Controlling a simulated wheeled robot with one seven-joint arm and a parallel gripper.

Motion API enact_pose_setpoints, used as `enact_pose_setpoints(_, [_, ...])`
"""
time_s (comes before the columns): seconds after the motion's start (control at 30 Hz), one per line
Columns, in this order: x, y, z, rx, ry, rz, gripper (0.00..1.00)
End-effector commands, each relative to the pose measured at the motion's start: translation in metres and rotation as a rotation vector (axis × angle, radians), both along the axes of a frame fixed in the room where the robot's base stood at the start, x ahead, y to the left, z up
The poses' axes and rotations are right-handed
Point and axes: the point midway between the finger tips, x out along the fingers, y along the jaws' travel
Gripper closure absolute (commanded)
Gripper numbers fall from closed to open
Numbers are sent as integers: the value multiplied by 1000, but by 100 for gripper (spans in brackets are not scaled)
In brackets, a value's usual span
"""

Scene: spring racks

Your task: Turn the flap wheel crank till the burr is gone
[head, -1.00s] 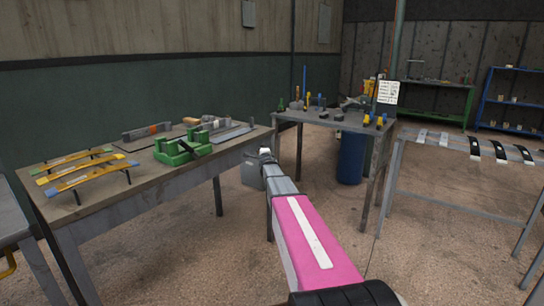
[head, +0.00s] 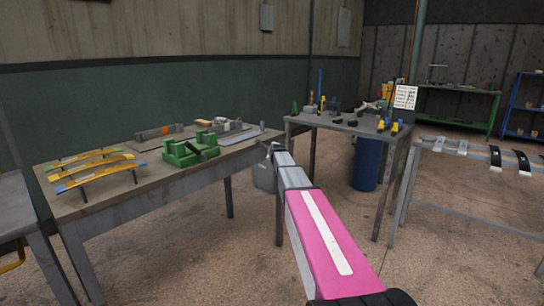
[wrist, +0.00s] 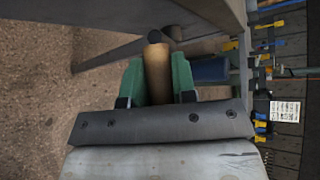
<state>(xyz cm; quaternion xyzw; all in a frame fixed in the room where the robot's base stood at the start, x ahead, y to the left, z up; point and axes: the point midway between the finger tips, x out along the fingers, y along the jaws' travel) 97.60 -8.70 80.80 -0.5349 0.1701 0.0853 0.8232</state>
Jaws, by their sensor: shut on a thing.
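My gripper (wrist: 157,66) has green fingers that are shut on a tan, wooden-looking round handle (wrist: 157,80) with a dark knob-like end. In the head view my gripper (head: 274,150) is small, at the front right corner of the left workbench; the handle cannot be made out there. Whether this handle belongs to the crank cannot be told. A green clamp-like fixture (head: 182,154) stands on that bench, left of my gripper. I cannot make out the flap wheel or the burr in either view.
Yellow curved springs (head: 95,168) stand on the left bench (head: 110,205). A grey can (head: 265,176) is close beside my gripper. Behind are a tool table (head: 345,127), a blue barrel (head: 367,164) and a rack with dark and pale strips (head: 438,150). The floor in front is clear.

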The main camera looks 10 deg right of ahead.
Motion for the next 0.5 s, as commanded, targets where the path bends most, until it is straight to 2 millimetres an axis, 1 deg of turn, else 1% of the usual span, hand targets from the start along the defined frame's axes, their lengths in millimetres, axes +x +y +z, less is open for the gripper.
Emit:
enact_pose_setpoints(0.13, [2,-5,10,110,79,-2,100])
enact_pose_setpoints(0.5, [9,-17,28,387,298,-3,100])
